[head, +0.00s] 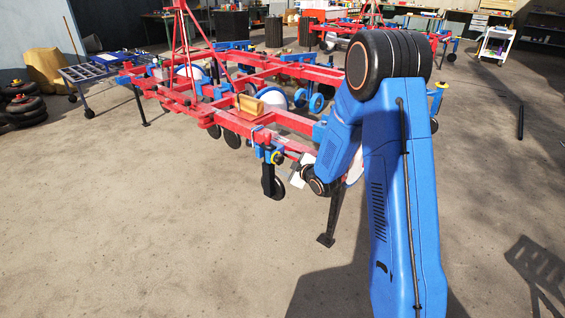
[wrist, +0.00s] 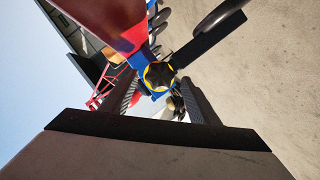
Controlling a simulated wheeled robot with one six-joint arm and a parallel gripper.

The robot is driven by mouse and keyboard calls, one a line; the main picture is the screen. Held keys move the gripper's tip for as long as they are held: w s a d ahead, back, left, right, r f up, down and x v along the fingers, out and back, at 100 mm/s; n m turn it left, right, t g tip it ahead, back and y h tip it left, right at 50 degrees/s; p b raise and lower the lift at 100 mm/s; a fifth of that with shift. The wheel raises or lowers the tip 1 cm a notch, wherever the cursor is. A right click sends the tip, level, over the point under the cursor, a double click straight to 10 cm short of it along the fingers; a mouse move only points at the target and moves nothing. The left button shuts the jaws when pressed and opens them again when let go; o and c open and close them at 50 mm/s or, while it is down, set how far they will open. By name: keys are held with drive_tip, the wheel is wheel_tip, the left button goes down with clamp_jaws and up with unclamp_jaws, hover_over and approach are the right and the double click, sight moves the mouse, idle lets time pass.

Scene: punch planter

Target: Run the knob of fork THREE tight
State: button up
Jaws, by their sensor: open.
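A black lobed knob with a yellow ring (wrist: 158,75) sits on a blue bracket of the red planter frame. It faces me in the wrist view, between and beyond my fingertips. In the head view the same yellow-ringed knob (head: 277,157) is at the near corner of the frame, above a black wheel. My gripper (wrist: 160,88) is open, one dark finger to each side of the knob, with no clear contact. In the head view my gripper (head: 297,169) is just right of the knob, partly hidden by my arm. No fork number is readable.
The red planter frame (head: 205,112) with blue brackets runs back to the left. A black support leg (head: 333,215) stands near my gripper. A tan block (head: 250,104) lies on the frame. Black tyres (head: 24,108) are at the far left. The front floor is clear.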

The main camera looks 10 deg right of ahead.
drive_tip(key=shift+x, duration=1.25)
drive_tip(key=shift+c, duration=0.2)
drive_tip(key=c, duration=1)
drive_tip(key=m+g+y, duration=0.1)
drive_tip(key=m, duration=0.1)
drive_tip(key=shift+d+r+m, duration=0.1)
drive_tip(key=shift+d+m, duration=0.05)
drive_tip(key=shift+m, duration=0.15)
drive_tip(key=shift+m+g+y, duration=0.6)
drive_tip(key=shift+m+g, duration=0.1)
drive_tip(key=shift+m, duration=0.4)
